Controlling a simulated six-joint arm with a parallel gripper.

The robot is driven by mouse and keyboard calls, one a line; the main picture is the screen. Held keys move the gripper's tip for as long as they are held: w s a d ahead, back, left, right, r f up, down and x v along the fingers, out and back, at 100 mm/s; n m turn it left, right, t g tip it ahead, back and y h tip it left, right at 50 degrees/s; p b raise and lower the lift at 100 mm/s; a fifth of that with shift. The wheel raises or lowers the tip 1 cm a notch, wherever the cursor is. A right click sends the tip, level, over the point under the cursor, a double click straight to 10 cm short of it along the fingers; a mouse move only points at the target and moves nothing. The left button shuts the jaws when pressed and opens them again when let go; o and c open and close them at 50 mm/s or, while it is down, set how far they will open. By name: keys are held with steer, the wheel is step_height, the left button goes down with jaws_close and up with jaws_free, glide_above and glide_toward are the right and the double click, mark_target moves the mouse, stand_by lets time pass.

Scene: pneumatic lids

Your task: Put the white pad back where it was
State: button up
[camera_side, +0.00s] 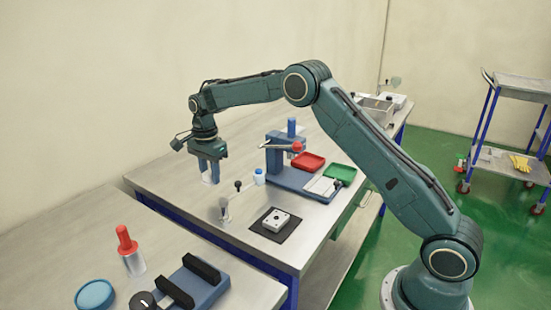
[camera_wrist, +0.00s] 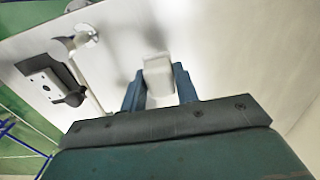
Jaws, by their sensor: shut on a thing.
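My gripper (camera_side: 209,178) hangs over the left rear part of the steel bench, its blue fingers pointing down. In the wrist view my gripper (camera_wrist: 160,90) is shut on the white pad (camera_wrist: 158,75), a pale block between the two blue fingers. In the side view the pad (camera_side: 208,175) shows only as a small pale patch between the fingers. I cannot tell how far it is above the bench top.
A white plate with holes (camera_side: 277,220) lies on a black mat (camera_side: 264,231). A small clamp stand (camera_side: 225,209) is left of it.

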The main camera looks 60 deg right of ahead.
mark_target(213, 197)
steer(key=shift+f, duration=0.35)
steer(key=shift+f, duration=0.1)
steer(key=shift+f, duration=2.05)
steer(key=shift+f, duration=0.1)
steer(key=o, duration=0.9)
steer(key=shift+o, duration=0.2)
step_height(213, 197, up, 12)
steer(key=shift+f, duration=0.1)
steer(key=shift+r, duration=0.25)
